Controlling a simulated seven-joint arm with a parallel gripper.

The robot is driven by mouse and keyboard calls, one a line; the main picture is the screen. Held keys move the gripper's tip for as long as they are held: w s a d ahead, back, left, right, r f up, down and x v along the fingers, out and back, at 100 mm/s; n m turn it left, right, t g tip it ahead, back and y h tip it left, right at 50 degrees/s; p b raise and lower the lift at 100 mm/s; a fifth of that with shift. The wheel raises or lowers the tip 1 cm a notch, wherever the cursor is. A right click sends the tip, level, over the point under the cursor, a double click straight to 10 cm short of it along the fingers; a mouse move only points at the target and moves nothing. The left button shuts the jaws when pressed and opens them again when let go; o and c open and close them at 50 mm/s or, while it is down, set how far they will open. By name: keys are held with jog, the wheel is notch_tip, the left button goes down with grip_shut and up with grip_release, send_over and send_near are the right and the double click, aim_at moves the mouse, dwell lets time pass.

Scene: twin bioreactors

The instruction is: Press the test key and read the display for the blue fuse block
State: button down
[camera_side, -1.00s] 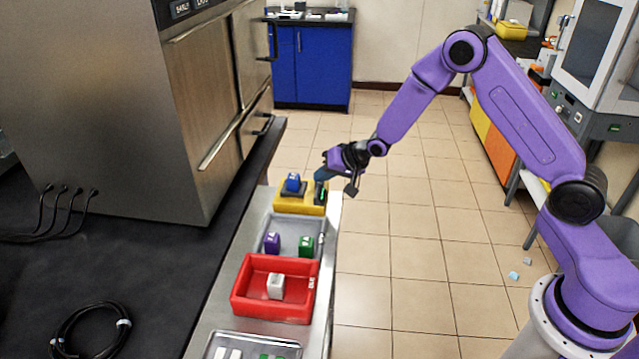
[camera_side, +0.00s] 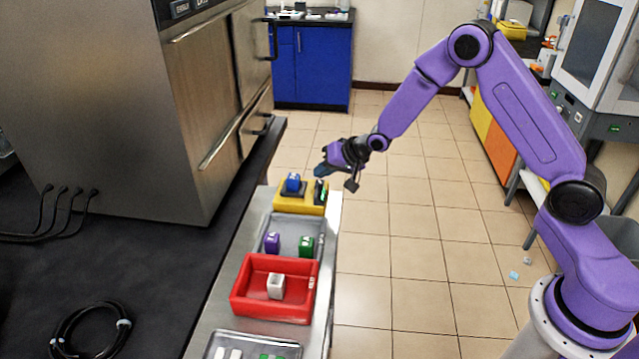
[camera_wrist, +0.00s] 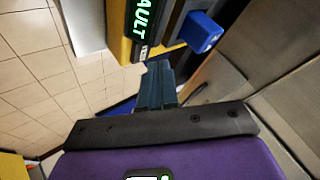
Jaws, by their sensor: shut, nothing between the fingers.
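The blue fuse block (camera_side: 292,183) sits in a dark socket on the yellow tester (camera_side: 298,206). It also shows in the wrist view (camera_wrist: 200,32). The tester's dark display (camera_side: 321,192) stands at its right end. In the wrist view the display (camera_wrist: 145,14) has lit green letters reading "AULT", cut off by the top edge.
A grey tray (camera_side: 290,226) holds a purple block (camera_side: 272,242) and a green block (camera_side: 306,245). A red bin (camera_side: 262,308) holds a white block (camera_side: 276,286). A clear-lidded tray (camera_side: 250,346) is at the front. A steel cabinet (camera_side: 120,110) stands left.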

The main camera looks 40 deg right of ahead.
aim_at(323, 184)
jog(key=shift+r, duration=2.5)
